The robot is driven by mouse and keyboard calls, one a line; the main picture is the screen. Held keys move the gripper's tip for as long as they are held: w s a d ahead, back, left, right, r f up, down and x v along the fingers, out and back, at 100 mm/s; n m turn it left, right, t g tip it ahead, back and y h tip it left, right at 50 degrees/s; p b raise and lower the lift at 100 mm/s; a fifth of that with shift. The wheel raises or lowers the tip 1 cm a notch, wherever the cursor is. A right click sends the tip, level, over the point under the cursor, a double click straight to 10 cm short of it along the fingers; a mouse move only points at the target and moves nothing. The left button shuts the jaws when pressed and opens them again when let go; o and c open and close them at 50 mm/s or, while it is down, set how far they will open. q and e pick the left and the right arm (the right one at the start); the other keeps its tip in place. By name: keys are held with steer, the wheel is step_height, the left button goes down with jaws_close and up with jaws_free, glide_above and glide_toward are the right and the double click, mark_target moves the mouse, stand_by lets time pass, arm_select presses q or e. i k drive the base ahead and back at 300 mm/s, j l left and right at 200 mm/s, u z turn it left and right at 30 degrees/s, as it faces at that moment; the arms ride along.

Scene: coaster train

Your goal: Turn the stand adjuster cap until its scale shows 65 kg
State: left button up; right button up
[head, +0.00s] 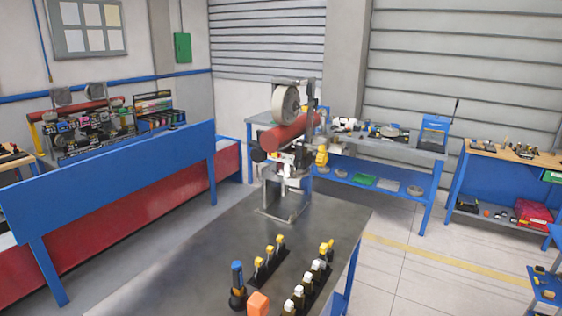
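A stand assembly (285,200) rises from the far end of the grey workbench (190,265). It carries a pale wheel (285,105) at the top and a red cylinder (290,133) lying slightly tilted below it. A yellow part (321,157) shows at its right side, and dark parts show at its left. I cannot pick out the adjuster cap for certain at this size, and no scale can be read. Neither of my grippers is in view.
A black tool with a blue top (237,285), an orange piece (258,303) and racks of yellow-tipped (270,258) and pale-tipped parts (308,287) occupy the near bench. The bench's left side is clear. A blue barrier (120,180) stands left; a blue-framed table (385,170) stands behind.

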mark_target(321, 159)
steer(key=i+l+u, duration=0.1)
steer(key=l, duration=0.25)
steer(key=i+l+u, duration=0.1)
steer(key=i+l, duration=0.25)
steer(key=i+l+u, duration=0.1)
steer(key=l, duration=0.35)
steer(key=i+l+u, duration=0.1)
steer(key=i+l, duration=0.15)
steer(key=l, duration=0.15)
